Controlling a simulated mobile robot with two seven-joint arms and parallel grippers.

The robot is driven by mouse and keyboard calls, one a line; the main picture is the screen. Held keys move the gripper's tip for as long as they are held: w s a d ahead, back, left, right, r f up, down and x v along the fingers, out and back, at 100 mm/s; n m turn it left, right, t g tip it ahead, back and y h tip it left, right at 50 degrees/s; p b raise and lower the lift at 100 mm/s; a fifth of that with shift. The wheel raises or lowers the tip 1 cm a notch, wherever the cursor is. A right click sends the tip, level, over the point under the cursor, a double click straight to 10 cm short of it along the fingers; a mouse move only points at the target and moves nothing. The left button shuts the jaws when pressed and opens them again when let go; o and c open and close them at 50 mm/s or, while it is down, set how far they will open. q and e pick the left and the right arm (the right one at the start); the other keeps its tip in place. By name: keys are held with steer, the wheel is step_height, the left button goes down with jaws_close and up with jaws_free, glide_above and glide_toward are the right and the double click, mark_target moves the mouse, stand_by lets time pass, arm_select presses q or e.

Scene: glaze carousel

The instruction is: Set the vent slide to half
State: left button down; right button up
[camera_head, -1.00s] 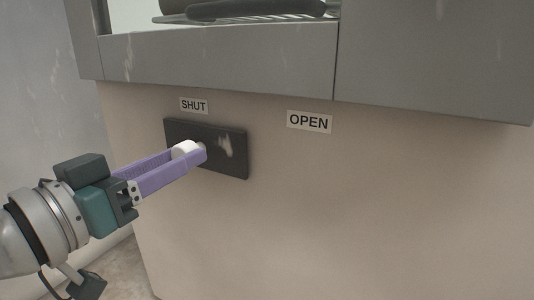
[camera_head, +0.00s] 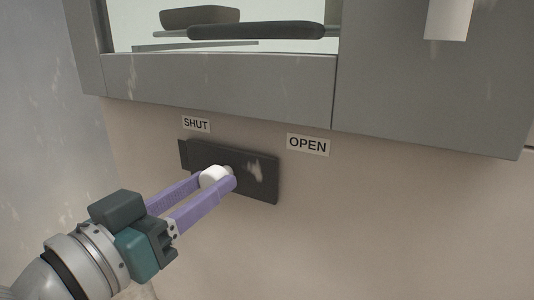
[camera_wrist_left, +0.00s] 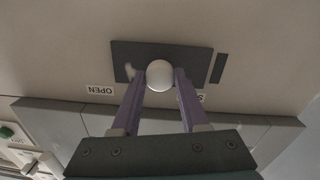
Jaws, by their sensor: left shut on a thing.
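The vent slide (camera_head: 256,178) is a dark flat plate on the beige wall, below and between the "SHUT" label (camera_head: 196,124) and the "OPEN" label (camera_head: 308,145). It also shows in the left wrist view (camera_wrist_left: 185,58). Its white round knob (camera_head: 213,176) is between the purple fingers of my left gripper (camera_head: 220,181), which is shut on it. In the left wrist view the knob (camera_wrist_left: 160,75) sits between both fingertips. A narrow dark strip (camera_wrist_left: 221,68) shows beside the plate at the shut end. My right gripper is not in view.
A grey cabinet ledge (camera_head: 220,88) overhangs the wall just above the labels. A window above it shows dark slabs (camera_head: 255,31). A pale handle (camera_head: 449,18) is at the upper right. The wall right of the plate is clear.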

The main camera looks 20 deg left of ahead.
arm_select(q)
steer(key=d, duration=0.3)
steer(key=shift+s+d+p, duration=0.1)
steer(key=shift+s+p, duration=0.05)
steer(key=shift+p, duration=0.15)
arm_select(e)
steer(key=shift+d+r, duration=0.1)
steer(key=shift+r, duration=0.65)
arm_select(q)
steer(key=shift+c, duration=2.1)
jaws_free()
steer(key=shift+a, duration=0.2)
steer(key=shift+s, duration=0.25)
steer(key=p, duration=0.4)
glide_toward(249, 177)
steer(key=s, duration=0.3)
steer(key=s+a, duration=0.1)
steer(key=s, duration=0.1)
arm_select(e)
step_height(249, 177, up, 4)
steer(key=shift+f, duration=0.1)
arm_select(q)
steer(key=shift+w, duration=0.1)
